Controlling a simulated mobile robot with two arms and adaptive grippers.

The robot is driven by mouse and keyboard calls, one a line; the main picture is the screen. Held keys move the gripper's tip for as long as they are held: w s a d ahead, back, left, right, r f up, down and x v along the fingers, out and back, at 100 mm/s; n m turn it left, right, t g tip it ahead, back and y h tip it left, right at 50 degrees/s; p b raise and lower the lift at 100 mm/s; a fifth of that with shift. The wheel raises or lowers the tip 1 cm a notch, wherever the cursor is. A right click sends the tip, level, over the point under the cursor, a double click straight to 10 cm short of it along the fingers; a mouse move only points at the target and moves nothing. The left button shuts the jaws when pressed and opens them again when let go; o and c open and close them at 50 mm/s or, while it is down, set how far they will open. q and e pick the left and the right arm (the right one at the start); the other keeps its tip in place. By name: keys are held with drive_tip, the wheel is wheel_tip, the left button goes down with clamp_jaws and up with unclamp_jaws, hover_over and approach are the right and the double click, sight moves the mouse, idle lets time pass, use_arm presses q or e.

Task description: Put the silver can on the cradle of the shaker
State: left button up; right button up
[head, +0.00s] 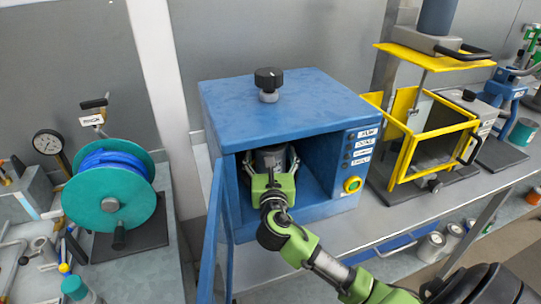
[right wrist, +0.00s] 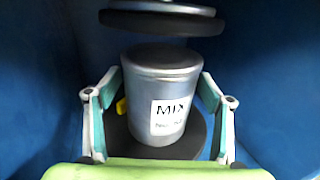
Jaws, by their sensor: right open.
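The silver can (right wrist: 162,90) with a white "MIX" label stands upright on a dark round cradle (right wrist: 196,145) inside the blue shaker (head: 270,112). In the head view the can (head: 270,157) is partly hidden by my right gripper (head: 270,168). My right gripper also shows in the right wrist view (right wrist: 160,88), reaching into the shaker. Its fingers are open, one on each side of the can; I cannot tell whether either touches it. A round clamp plate (right wrist: 162,18) hangs above the can with a gap. My left gripper is not in view.
The shaker's blue door (head: 213,235) stands open at the left of the opening. A black knob (head: 268,79) tops the shaker. A yellow-framed machine (head: 403,140) stands to the right, and a teal reel (head: 108,187) to the left. Several cans stand on a lower shelf.

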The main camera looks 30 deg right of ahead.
drive_tip(key=b+v, duration=0.1)
drive_tip(key=v, duration=1)
drive_tip(key=shift+d+f+b, duration=0.1)
drive_tip(key=shift+b, duration=0.2)
drive_tip(key=shift+s+a, duration=0.2)
drive_tip(key=shift+s, duration=0.15)
idle(0.3)
